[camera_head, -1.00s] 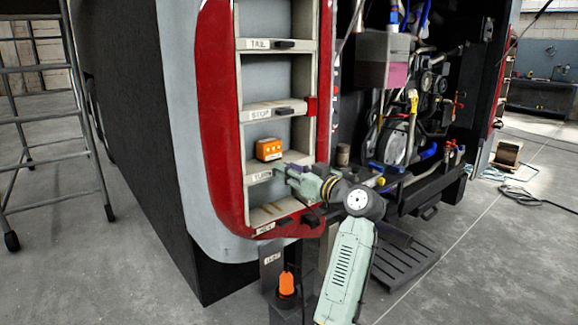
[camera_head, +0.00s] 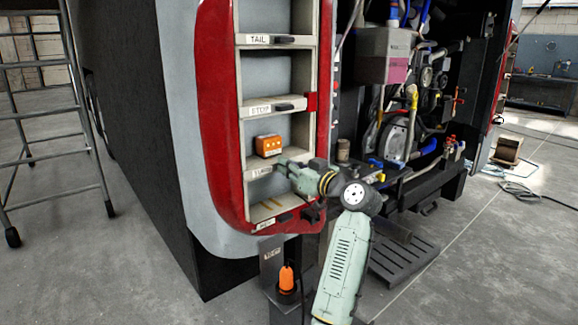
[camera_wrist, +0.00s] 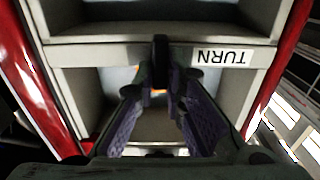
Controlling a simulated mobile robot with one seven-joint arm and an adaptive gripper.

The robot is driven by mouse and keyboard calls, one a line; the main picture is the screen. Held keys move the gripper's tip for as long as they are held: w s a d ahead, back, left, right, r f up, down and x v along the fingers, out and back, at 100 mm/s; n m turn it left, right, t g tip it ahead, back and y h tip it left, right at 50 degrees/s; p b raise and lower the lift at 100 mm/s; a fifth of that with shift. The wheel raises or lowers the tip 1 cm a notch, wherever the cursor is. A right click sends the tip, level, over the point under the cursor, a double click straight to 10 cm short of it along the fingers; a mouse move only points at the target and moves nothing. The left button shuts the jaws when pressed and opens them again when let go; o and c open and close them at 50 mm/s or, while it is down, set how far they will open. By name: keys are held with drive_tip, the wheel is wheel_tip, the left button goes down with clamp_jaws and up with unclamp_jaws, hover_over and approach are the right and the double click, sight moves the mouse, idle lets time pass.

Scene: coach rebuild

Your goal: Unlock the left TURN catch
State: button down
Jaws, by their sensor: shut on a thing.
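The TURN catch (camera_wrist: 160,48) is a dark bar on a pale shelf edge of the lamp housing, beside the upside-down TURN label (camera_wrist: 222,56) in the wrist view. It stands crosswise to that edge. My gripper (camera_wrist: 160,85) is shut on the catch, with a purple-padded finger on each side. In the head view my gripper (camera_head: 285,165) is at the TURN shelf, just right of its label (camera_head: 258,173), and hides the catch. The TAIL catch (camera_head: 292,39) and STOP catch (camera_head: 291,105) lie along their shelf edges.
An orange box (camera_head: 268,145) sits in the bay just above the TURN shelf, close to my gripper. The red housing frame (camera_head: 215,110) borders the bays. The open engine bay (camera_head: 400,130) is to the right, a metal ladder (camera_head: 60,120) to the left.

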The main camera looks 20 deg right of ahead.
drive_tip(key=shift+m, duration=0.3)
drive_tip(key=m+p, duration=0.3)
drive_tip(key=m, duration=0.2)
drive_tip(key=m+p, duration=0.3)
drive_tip(key=m, duration=0.3)
drive_tip(key=d+f+m+p, duration=0.1)
drive_tip(key=m+p, duration=0.2)
drive_tip(key=m, duration=0.3)
drive_tip(key=shift+w, duration=0.15)
drive_tip(key=shift+f+m, duration=0.1)
drive_tip(key=shift+m, duration=0.2)
idle(0.5)
drive_tip(key=c, duration=1.7)
unclamp_jaws()
drive_tip(key=shift+o, duration=0.2)
